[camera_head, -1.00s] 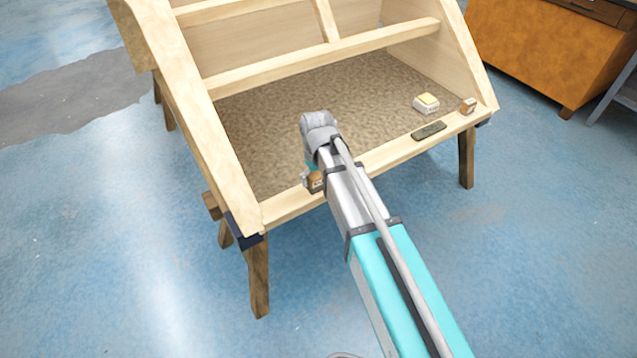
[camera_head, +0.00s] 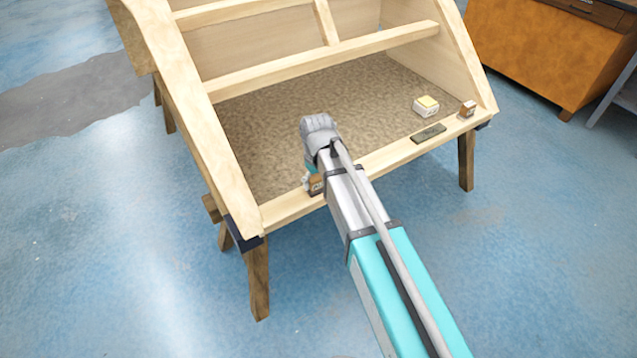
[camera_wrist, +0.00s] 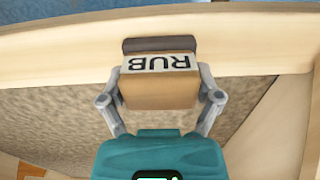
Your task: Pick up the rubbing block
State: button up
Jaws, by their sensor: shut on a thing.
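The rubbing block (camera_wrist: 160,90) is a tan block with a white label reading "RUB" and a darker brown part along its far edge, seen in the wrist view. My gripper (camera_wrist: 160,95) has one finger on each side of it and is shut on it. In the head view the block (camera_head: 316,186) shows as a small brown piece at the front rail of the wooden frame, partly hidden behind my arm. The gripper's fingers are hidden there by my arm. I cannot tell whether the block touches the rail.
The wooden bodyframe (camera_head: 290,73) stands on trestle legs, with a brown speckled panel (camera_head: 270,125) inside. An orange cabinet (camera_head: 540,55) stands at right.

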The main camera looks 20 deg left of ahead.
jog(key=shift+r, duration=0.1)
notch_tip(320, 180, up, 3)
jog(key=p, duration=0.2)
jog(key=shift+f+p, duration=0.2)
jog(key=shift+p, duration=0.2)
jog(key=s+d+r+p, duration=0.6)
jog(key=s+r+p, duration=0.4)
jog(key=s, duration=0.2)
jog(key=shift+s, duration=0.3)
jog(key=o, duration=0.5)
jog(key=c, duration=0.3)
